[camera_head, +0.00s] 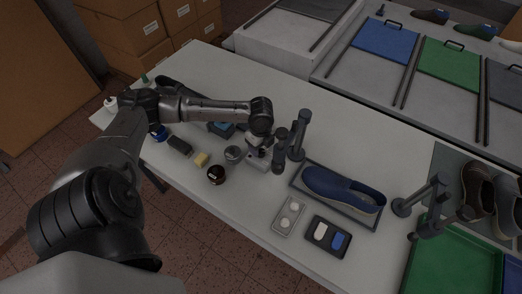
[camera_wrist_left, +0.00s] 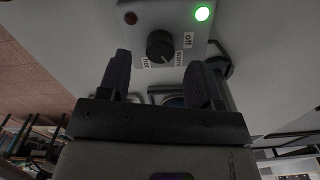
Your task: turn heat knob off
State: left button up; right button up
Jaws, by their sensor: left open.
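In the left wrist view a black round knob (camera_wrist_left: 160,44) sits on a grey panel (camera_wrist_left: 170,13) with paper labels reading off, warm and hot around its lower and right side. I cannot tell clearly which label its pointer faces. A green lamp (camera_wrist_left: 202,13) on the panel is lit, and a red lamp (camera_wrist_left: 130,18) looks dark. My left gripper (camera_wrist_left: 158,62) is open and empty. Its fingers stand either side of the knob in the picture, with no visible contact. In the head view the left gripper (camera_head: 257,151) is small and hides the knob. My right gripper is not seen.
Upright dark stands (camera_head: 298,143) rise just right of the gripper. A blue shoe (camera_head: 342,188) lies on a tray beyond. The table's front strip is fairly clear.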

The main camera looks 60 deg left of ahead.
aim_at(261, 151)
pick_arm(q)
jog(key=shift+f, duration=1.6)
jog(key=c, duration=0.9)
jog(key=shift+r, duration=0.15)
jog(key=shift+c, duration=0.2)
jog(key=n+p, duration=0.4)
jog(key=p, duration=0.3)
jog(key=n+p, duration=0.4)
jog(key=p, duration=0.2)
jog(key=shift+r+n+p, duration=0.2)
jog(key=shift+n+p, duration=0.2)
jog(key=n+p, duration=0.2)
jog(key=shift+f+n+p, duration=0.2)
jog(key=shift+n+p, duration=0.5)
jog(key=shift+f, duration=0.1)
